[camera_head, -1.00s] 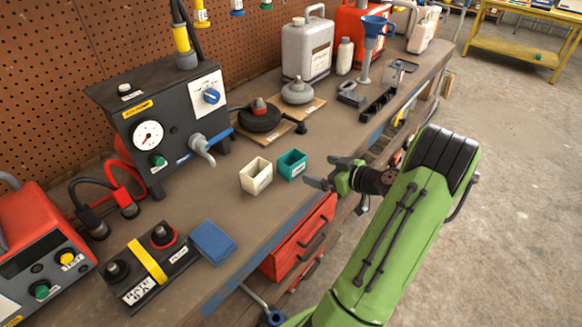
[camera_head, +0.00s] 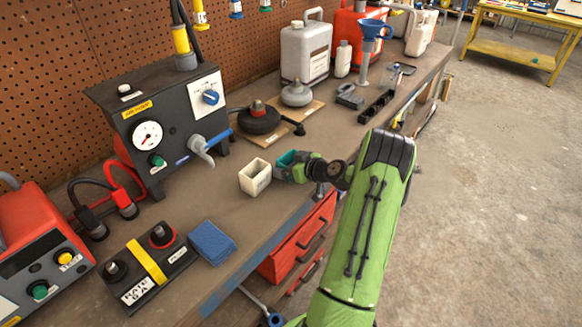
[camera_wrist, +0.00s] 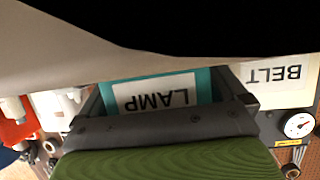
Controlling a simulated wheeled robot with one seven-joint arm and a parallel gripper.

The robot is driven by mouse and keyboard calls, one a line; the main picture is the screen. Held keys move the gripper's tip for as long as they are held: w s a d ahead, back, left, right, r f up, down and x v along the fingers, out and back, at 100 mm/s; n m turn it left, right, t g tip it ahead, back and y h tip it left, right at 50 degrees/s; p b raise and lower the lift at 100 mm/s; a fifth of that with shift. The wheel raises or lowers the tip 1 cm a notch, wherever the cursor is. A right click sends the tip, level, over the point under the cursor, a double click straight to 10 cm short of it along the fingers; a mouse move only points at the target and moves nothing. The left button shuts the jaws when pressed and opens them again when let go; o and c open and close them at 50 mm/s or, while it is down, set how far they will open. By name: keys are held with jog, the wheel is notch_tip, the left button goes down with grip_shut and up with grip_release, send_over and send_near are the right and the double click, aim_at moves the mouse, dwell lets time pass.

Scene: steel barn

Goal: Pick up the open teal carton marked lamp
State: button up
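The open teal carton (camera_head: 287,158) stands on the workbench, right of a cream carton (camera_head: 255,177). In the wrist view the teal carton (camera_wrist: 160,92) shows its white label LAMP, upside down. My gripper (camera_head: 287,168) is at the carton, reaching in from the right. In the wrist view my gripper (camera_wrist: 168,100) has one finger on each side of the carton. The fingers are spread and very close to its sides; firm contact is not visible. The carton's lower part is hidden behind my gripper.
The cream carton shows its label BELT in the wrist view (camera_wrist: 275,75), close beside my finger. Behind are a black round weight (camera_head: 260,117) and a dark gauge box (camera_head: 165,125). A blue pad (camera_head: 212,242) lies near the front edge. Red drawers (camera_head: 300,240) sit below the bench.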

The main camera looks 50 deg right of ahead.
jog(key=c, duration=0.7)
